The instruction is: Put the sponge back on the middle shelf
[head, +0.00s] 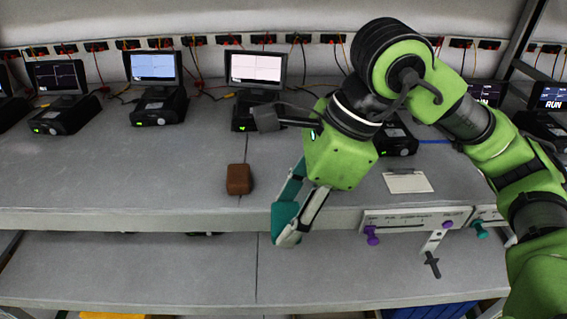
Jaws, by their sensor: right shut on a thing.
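My right gripper (300,220) reaches down from the right, just in front of the front edge of the upper shelf. It is shut on a teal block (284,216), which looks like the sponge; the fingers partly cover it. The block hangs in the air over the lower shelf's area, apart from the shelf edge as far as I can tell. The upper grey shelf (120,180) bears the devices, and a lower grey shelf (130,270) runs beneath it. My left gripper is not in view.
A brown block (239,179) lies on the upper shelf left of my gripper. Devices with screens (155,85) and cables line the back. A white clipboard-like pad (408,181) lies at right. A label strip with knobs (415,220) is on the front edge. The lower shelf looks mostly clear.

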